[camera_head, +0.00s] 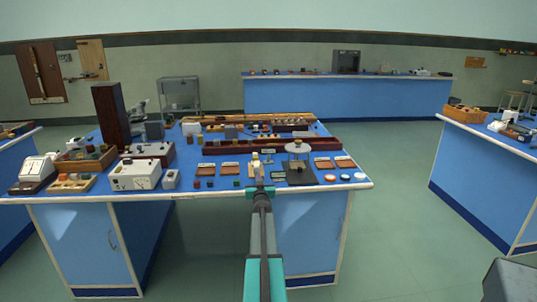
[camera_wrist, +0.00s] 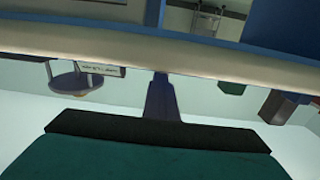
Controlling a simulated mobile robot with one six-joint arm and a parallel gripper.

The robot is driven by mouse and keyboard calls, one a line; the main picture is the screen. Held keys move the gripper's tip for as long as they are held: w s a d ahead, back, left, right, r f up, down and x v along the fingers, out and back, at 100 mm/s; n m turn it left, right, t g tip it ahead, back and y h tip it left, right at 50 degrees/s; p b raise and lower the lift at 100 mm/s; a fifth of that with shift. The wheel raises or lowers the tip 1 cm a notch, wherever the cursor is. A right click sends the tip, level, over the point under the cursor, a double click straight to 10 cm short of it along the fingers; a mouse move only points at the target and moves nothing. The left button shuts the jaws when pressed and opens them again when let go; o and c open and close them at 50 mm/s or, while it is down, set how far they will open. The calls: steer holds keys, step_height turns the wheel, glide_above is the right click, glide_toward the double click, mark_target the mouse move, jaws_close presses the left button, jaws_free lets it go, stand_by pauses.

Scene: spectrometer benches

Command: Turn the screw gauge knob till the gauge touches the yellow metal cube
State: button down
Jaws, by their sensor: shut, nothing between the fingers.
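My gripper (camera_head: 259,181) reaches the front edge of the middle bench in the head view, pointing away from me. Its narrow fingers (camera_wrist: 161,88) are together and empty in the wrist view, seen against the pale bench edge. A small upright yellowish piece (camera_head: 255,160) stands just beyond the gripper in the head view. I cannot tell whether it is part of the screw gauge or the yellow cube. The gauge and its knob are too small or hidden to make out for certain.
The wrist view looks upside down. It shows a dark green block (camera_wrist: 232,88), a brown block (camera_wrist: 280,106) and a round grey piece (camera_wrist: 80,82) near the bench edge. A stand on a dark base (camera_head: 298,172) is right of my gripper. Several boxes crowd the bench's left.

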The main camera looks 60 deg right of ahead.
steer(key=shift+w+a+r+b, duration=0.4)
steer(key=shift+w+b, duration=0.15)
steer(key=shift+b, duration=0.15)
stand_by(0.5)
steer(key=shift+f+b, duration=0.45)
steer(key=shift+f, duration=0.1)
steer(key=shift+s, duration=0.1)
steer(key=v, duration=0.6)
stand_by(0.6)
steer(key=shift+s+f+b, duration=0.15)
steer(key=shift+s+b, duration=0.05)
steer(key=shift+b, duration=0.35)
steer(key=shift+s+b, duration=0.65)
steer(key=shift+b, duration=0.65)
steer(key=shift+d, duration=0.1)
